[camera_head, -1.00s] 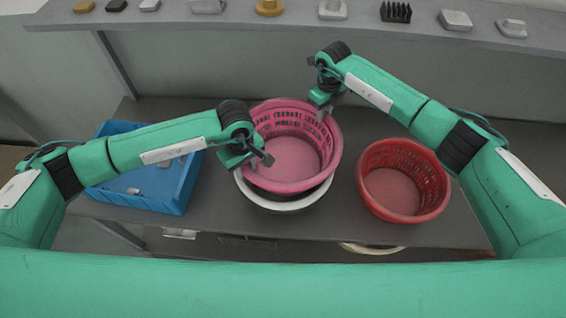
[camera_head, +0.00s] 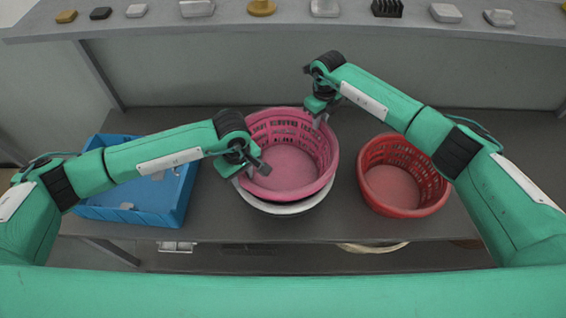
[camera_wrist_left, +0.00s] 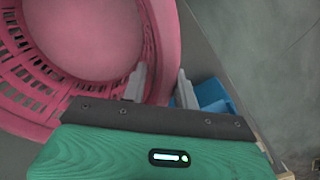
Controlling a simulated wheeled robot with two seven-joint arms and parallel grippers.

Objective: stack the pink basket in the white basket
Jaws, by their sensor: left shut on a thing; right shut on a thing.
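The pink basket (camera_head: 290,172) is upright over the white basket (camera_head: 288,209), which shows only as a pale rim along the pink basket's front and lower sides. The pink basket hides the white one's inside, so how deep it sits cannot be told. My left gripper (camera_head: 259,166) is shut on the pink basket's left rim. My right gripper (camera_head: 318,119) is shut on its far right rim. In the left wrist view the pink basket (camera_wrist_left: 85,35) fills the left side, with its wall at the left gripper's fingers (camera_wrist_left: 160,85).
A red basket (camera_head: 391,187) stands close on the right. A blue bin (camera_head: 125,213) with small items stands on the left under my left arm. A shelf (camera_head: 290,27) with several small objects runs along the back. The front table edge (camera_head: 330,238) is near.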

